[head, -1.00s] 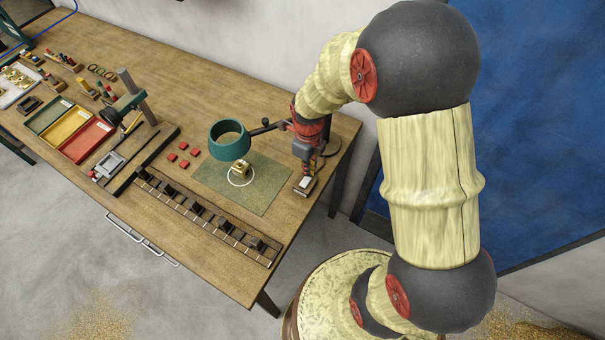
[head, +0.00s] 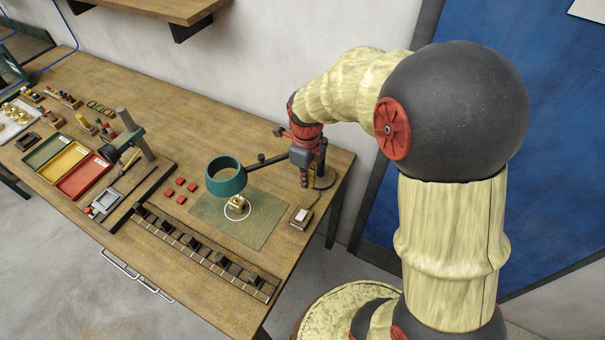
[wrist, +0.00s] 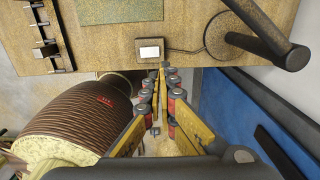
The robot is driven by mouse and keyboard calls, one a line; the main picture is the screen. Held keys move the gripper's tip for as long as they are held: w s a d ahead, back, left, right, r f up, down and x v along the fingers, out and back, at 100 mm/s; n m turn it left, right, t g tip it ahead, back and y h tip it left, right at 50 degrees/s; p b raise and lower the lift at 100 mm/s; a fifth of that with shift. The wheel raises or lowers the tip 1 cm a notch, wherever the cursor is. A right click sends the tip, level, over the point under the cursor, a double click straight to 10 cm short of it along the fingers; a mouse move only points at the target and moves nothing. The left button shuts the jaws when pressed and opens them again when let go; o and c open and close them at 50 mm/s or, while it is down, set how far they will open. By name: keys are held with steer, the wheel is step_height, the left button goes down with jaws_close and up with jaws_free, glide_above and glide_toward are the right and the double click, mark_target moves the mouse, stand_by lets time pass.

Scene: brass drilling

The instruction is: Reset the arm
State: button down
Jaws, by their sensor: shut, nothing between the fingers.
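My arm reaches over the right end of the wooden bench. My gripper (head: 304,181) points down above the bench, up and behind a small dark box with a white top (head: 301,217), and does not touch it. In the wrist view my gripper's fingers (wrist: 161,70) come together at the tips with nothing between them. The same box shows just beyond the tips in the wrist view (wrist: 150,52), with a cable running from it.
A teal ring lamp (head: 226,186) on a jointed arm hangs over a green mat (head: 262,220) with a brass part (head: 236,203). A slotted black rack (head: 208,255), red pieces (head: 180,200), a drill stand (head: 137,138) and coloured trays (head: 82,180) stand left. A shelf (head: 165,8) is above.

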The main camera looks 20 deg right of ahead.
steer(key=s+a+r+n+t+b, duration=0.2)
steer(key=s+r+n, duration=0.4)
steer(key=n, duration=0.8)
steer(key=s+a+r+n+t+b, duration=0.3)
steer(key=s+r+n+b, duration=0.2)
steer(key=s+n, duration=0.5)
steer(key=r+n, duration=0.1)
steer(key=n, duration=0.3)
steer(key=shift+s+a+r+n+t, duration=0.2)
steer(key=shift+s+r+n+t, duration=0.1)
steer(key=shift+s+r+n, duration=0.1)
